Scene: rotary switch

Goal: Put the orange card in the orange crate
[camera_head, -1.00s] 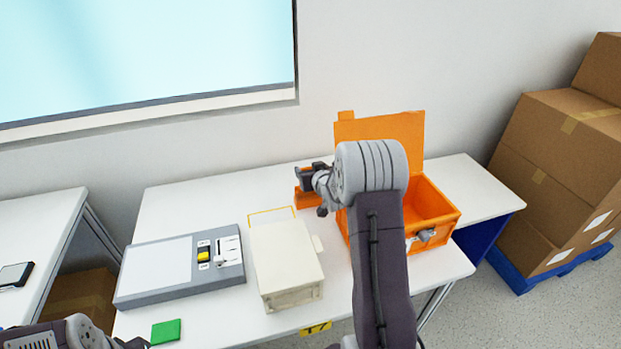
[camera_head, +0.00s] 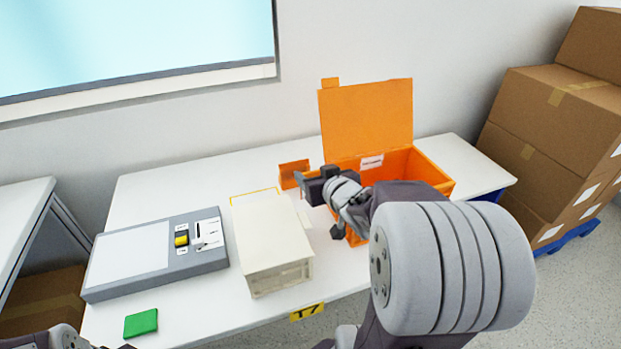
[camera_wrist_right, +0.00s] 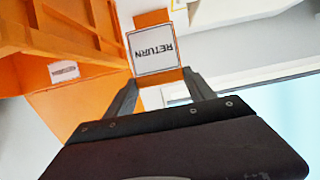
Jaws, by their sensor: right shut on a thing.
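The orange card (camera_head: 292,173) is in my right gripper (camera_head: 304,184), just outside the left side of the orange crate (camera_head: 440,180). In the right wrist view the card (camera_wrist_right: 152,18) bears a white label reading RETURN and sits between the fingertips of the right gripper (camera_wrist_right: 158,88). The crate stands with its lid (camera_head: 367,118) raised and a white label inside. My right wrist and forearm cover part of its front and left. The crate's orange wall (camera_wrist_right: 60,30) fills the left of the wrist view. My left arm shows only at the bottom left edge; its fingers cannot be made out.
A cream box (camera_head: 272,245) stands left of the crate. A grey panel (camera_head: 155,255) with a yellow switch (camera_head: 181,239) lies further left, with a green card (camera_head: 141,323) in front. The white table (camera_head: 190,180) is clear behind the panel. Cardboard boxes (camera_head: 555,130) stand right.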

